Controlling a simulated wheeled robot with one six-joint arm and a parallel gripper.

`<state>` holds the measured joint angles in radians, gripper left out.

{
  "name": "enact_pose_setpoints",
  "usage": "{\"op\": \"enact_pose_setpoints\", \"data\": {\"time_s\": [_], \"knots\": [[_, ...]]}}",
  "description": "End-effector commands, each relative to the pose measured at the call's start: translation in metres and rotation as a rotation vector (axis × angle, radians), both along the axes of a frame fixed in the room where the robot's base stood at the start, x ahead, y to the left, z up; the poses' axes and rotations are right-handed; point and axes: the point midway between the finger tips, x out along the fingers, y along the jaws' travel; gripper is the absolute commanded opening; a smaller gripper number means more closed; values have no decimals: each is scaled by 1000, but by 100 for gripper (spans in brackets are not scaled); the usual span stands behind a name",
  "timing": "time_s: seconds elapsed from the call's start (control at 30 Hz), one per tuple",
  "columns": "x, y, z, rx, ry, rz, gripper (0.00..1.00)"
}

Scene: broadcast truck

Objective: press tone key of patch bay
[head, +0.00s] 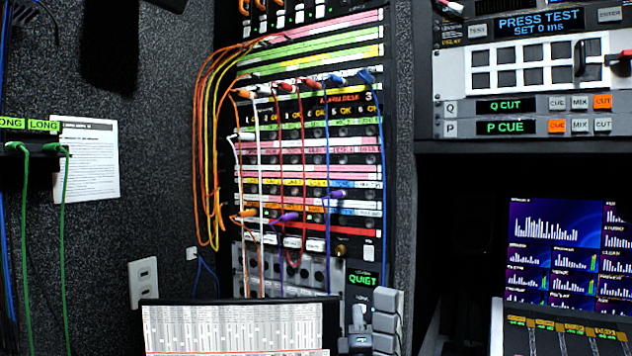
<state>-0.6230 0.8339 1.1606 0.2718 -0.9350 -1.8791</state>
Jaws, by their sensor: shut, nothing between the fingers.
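The patch bay (310,160) fills the middle of the head view, a tall rack of jack rows with coloured label strips and orange, yellow, white, red, blue and purple cords plugged in. Pale keys (316,244) sit in a row below the jacks. Their lettering is too small to read, so I cannot tell which is the tone key. A small green display reading QUIET (362,280) is at the lower right.
Cords hang across the bay's face. A delay unit (541,22) and key panels are at the upper right, monitors (555,250) below. Green cords (64,200) hang at the left.

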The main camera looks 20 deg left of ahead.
Motion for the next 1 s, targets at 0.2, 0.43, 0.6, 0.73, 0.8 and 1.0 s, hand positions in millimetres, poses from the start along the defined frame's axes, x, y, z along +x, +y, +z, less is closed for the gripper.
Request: {"op": "enact_pose_setpoints", "data": {"time_s": [0.2, 0.43, 0.6, 0.73, 0.8, 1.0], "knots": [[0, 0, 0, 0, 0, -1, 0], [-19, 2, -1, 0, -2, 2, 0], [-36, 4, -1, -1, 0, 2, 0], [-48, 5, -1, 1, -1, 1, 0], [-54, 5, -1, 1, -1, 1, 0], [-61, 5, 0, -1, 0, 0, 0]]}}
